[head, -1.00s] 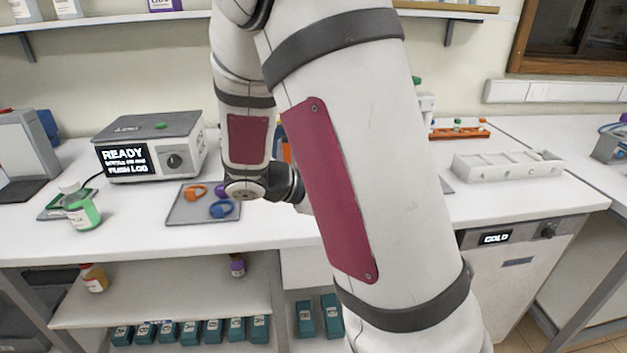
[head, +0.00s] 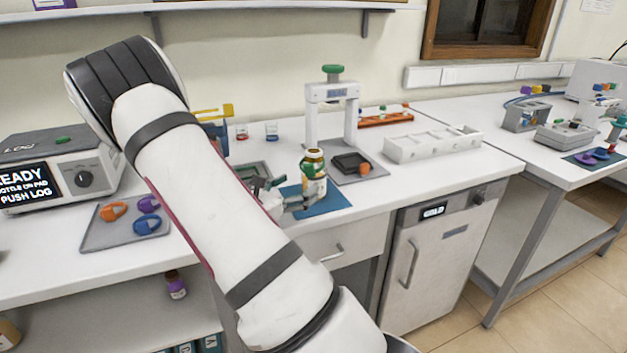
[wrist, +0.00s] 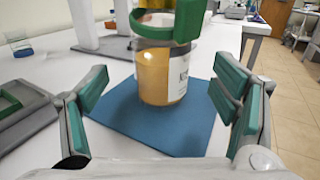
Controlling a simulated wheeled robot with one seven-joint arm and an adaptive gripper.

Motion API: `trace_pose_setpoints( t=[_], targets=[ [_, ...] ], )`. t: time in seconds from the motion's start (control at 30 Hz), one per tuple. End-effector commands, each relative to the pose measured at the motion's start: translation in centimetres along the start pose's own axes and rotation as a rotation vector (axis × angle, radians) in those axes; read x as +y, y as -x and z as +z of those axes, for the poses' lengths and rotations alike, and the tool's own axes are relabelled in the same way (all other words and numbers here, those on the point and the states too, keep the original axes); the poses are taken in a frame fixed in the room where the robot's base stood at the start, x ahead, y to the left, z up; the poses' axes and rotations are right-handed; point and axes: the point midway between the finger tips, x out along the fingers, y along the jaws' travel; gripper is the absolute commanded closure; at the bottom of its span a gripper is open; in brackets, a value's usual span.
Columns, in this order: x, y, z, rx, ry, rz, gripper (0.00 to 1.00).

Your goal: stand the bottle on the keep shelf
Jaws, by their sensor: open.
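The bottle (head: 314,182) stands upright on a blue mat (head: 333,204) at the bench's front edge. It has amber contents, a white label and a green ring around its upper part. In the wrist view the bottle (wrist: 160,72) is ahead of my gripper (wrist: 163,84), between the lines of its two fingers. My gripper (head: 288,195) is open, with a visible gap between each finger and the bottle. The bottle's top is cut off in the wrist view. A wall shelf (head: 240,10) and a lower shelf (head: 130,318) show; I cannot tell which is the keep shelf.
A white press-like stand (head: 312,100) and a dark device on a grey pad (head: 368,172) are close behind the bottle. A white divided tray (head: 432,147) is to the right. A grey mat (head: 100,232) with coloured rings lies left. A purple-labelled bottle (head: 175,284) stands on the lower shelf.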

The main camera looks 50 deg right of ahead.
Motion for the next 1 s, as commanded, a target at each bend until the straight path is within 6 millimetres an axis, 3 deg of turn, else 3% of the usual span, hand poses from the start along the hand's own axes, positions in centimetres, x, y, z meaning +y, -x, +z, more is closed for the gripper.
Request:
trace_pose_setpoints(
  t=[0.27, 0.6, 0.9, 1.0],
  targets=[
    [-0.1, -2.2, -0.1, 0.001, 0.0, -0.003, 0.19],
    [-0.2, -6.5, -0.3, 0.001, -0.001, -0.003, 0.19],
    [-0.1, -6.9, -0.3, 0.001, -0.001, 0.0, 0.19],
    [-0.1, -6.9, -0.3, 0.001, -0.001, 0.0, 0.42]
  ],
)
